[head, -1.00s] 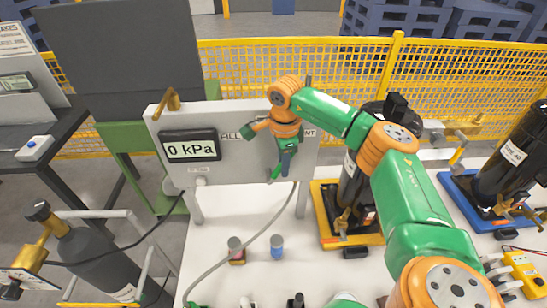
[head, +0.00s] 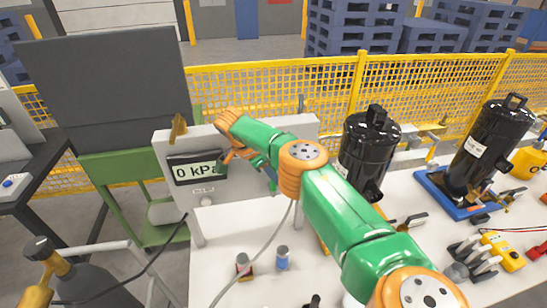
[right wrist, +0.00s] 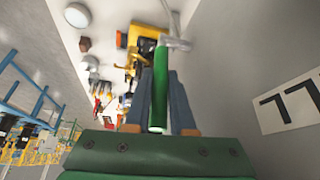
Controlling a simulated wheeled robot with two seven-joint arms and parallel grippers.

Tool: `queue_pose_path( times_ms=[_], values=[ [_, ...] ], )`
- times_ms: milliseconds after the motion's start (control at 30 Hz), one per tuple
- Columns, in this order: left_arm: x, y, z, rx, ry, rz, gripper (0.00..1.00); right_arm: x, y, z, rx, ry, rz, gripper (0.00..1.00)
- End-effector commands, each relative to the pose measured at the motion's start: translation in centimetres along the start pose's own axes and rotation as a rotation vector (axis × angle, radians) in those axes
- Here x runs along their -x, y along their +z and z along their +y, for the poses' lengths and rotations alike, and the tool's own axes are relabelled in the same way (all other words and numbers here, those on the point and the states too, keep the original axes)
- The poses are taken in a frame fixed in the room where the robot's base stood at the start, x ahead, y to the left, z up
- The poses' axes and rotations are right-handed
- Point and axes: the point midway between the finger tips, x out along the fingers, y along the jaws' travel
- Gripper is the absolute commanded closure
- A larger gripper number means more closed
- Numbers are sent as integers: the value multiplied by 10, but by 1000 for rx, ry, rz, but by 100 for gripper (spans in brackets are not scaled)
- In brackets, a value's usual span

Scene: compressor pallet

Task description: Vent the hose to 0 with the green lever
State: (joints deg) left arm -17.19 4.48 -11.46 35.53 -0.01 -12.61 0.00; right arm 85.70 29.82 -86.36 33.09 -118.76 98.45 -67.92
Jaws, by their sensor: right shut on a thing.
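The grey panel (head: 209,213) stands on the white table. Its display (head: 185,172) reads 0 kPa, with its right end covered by my arm. The green lever (right wrist: 158,85) lies between the fingers of my right gripper (right wrist: 158,100) in the right wrist view, and the gripper is shut on it. In the head view, my right wrist hides the lever and most of the panel's lettering. Part of a label (right wrist: 290,103) shows beside the lever in the right wrist view. The grey hose (head: 262,248) runs down from the panel across the table. My left gripper is not in view.
A black compressor (head: 367,150) stands right of the panel, and another (head: 490,150) stands on a blue base. Two small containers (head: 243,265) (head: 282,258) stand in front of the panel. A gas cylinder (head: 75,277) is at the lower left. A yellow fence (head: 280,90) runs behind.

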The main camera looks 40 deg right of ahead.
Motion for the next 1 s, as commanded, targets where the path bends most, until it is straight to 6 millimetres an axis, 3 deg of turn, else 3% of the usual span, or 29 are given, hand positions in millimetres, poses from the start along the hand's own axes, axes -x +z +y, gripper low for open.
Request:
queue_pose_path(
  times_ms=[267,300,400,733,933,1000],
  values=[
    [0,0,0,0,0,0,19,-1,1,1,1,3,-2,100],
    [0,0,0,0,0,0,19,-1,1,1,1,3,-2,72],
    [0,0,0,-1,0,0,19,-1,1,1,1,3,-2,48],
    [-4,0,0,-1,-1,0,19,4,2,0,0,-1,-2,48],
    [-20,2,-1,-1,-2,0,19,47,3,0,-2,-3,-3,48],
    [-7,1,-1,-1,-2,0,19,62,0,0,0,2,-2,48]
  ],
)
